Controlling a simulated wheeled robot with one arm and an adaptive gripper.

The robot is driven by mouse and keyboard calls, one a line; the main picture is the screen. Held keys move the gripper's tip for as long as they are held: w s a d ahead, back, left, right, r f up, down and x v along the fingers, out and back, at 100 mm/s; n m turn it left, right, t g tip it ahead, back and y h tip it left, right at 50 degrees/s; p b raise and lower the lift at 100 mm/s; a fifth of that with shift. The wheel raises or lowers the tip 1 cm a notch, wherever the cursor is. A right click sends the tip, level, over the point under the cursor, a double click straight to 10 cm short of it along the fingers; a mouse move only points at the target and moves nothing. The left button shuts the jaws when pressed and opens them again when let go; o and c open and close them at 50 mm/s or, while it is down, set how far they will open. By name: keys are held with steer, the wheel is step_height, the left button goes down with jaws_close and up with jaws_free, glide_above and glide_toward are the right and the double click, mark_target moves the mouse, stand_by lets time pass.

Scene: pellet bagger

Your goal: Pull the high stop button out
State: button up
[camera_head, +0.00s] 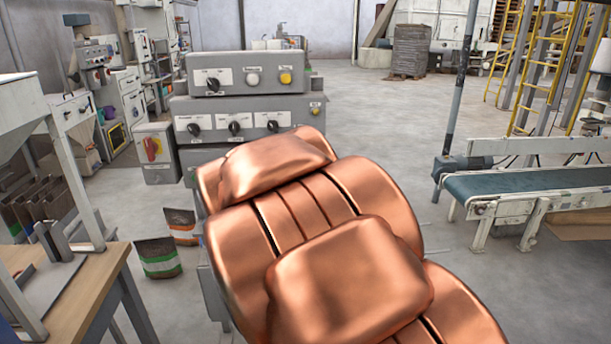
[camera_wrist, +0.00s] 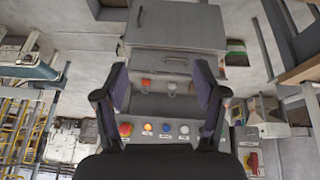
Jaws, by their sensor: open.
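In the wrist view, which looks upside down, a large red button (camera_wrist: 126,129) sits at the left end of a row on a grey control panel. It looks like the high stop button, but its label is too small to read. An orange-red button (camera_wrist: 146,83) shows on another face, nearer the grey cabinet. My gripper (camera_wrist: 162,88) is open, with its two dark fingers wide apart and nothing between them. The red button lies just inside the left finger in the picture; the depth gap is unclear. In the head view my copper arm hides the gripper and these buttons.
In the head view, grey panels with black knobs (camera_head: 233,127) stand behind my arm. A box with a red switch (camera_head: 151,148) is at their left. A conveyor (camera_head: 525,182) is at right, a workbench (camera_head: 75,300) at left. Open floor lies behind.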

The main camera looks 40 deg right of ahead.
steer(key=shift+w+d+r+m+t+h+b, duration=0.2)
steer(key=shift+w+d+m+t+h, duration=0.85)
steer(key=shift+w+d, duration=4.25)
steer(key=shift+w+d+r+m+t+h+b, duration=0.2)
steer(key=shift+w+d+t+h, duration=1.15)
steer(key=shift+w+d+t, duration=3.65)
steer(key=shift+w+d+r+m+g+h+b, duration=0.15)
steer(key=shift+w+d+m+g+h, duration=0.8)
steer(key=shift+w+d, duration=4.65)
steer(key=shift+n+h, duration=0.25)
steer(key=shift+n, duration=0.15)
steer(key=s+d, duration=0.4)
steer(key=shift+s+d, duration=0.25)
steer(key=shift+d, duration=0.05)
steer(key=shift+c, duration=0.5)
jaws_close()
